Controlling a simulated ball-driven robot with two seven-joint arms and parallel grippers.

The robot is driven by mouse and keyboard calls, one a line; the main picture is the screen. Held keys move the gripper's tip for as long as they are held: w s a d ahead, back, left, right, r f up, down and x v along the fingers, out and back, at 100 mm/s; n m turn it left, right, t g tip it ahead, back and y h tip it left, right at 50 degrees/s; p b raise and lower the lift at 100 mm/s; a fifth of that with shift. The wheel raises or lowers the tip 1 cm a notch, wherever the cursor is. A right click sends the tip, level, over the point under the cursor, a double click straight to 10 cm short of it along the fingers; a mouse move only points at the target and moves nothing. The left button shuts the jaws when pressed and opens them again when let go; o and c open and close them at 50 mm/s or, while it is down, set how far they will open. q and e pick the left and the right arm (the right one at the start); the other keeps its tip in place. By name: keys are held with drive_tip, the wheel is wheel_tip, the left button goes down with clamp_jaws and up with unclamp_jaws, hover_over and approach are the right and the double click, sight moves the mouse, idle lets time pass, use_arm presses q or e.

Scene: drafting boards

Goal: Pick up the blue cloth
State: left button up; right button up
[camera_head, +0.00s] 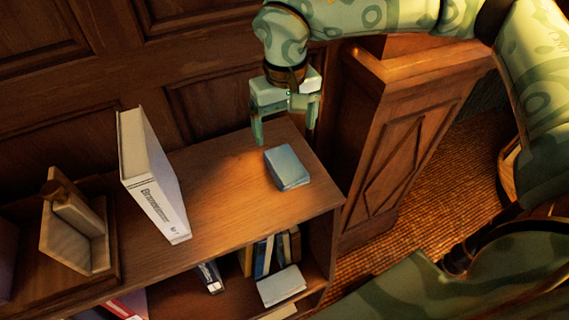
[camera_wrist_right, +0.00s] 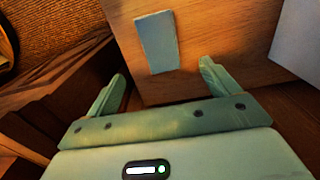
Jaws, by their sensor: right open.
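The blue cloth (camera_head: 287,167) is a small, flat, folded rectangle on the top of the wooden shelf (camera_head: 222,190), near its right end. It also shows in the right wrist view (camera_wrist_right: 157,42), beyond the fingertips and between their lines. My right gripper (camera_head: 284,138) is open and empty, above the back edge of the shelf top, behind and a little left of the cloth. Its two fingers show apart in the right wrist view (camera_wrist_right: 163,72). The gripper appears clear of the cloth. My left gripper is not in view.
A white book (camera_head: 152,178) stands upright left of the cloth. A wooden bookend (camera_head: 75,232) is farther left. A lower shelf holds several books and a pale folded item (camera_head: 281,286). A panelled wooden post (camera_head: 400,140) rises right of the shelf; the wall is behind.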

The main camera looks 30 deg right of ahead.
sight(285, 162)
wheel_tip(285, 162, down, 10)
drive_tip(key=shift+f+b, duration=0.1)
drive_tip(key=shift+b, duration=0.85)
drive_tip(key=c, duration=1.1)
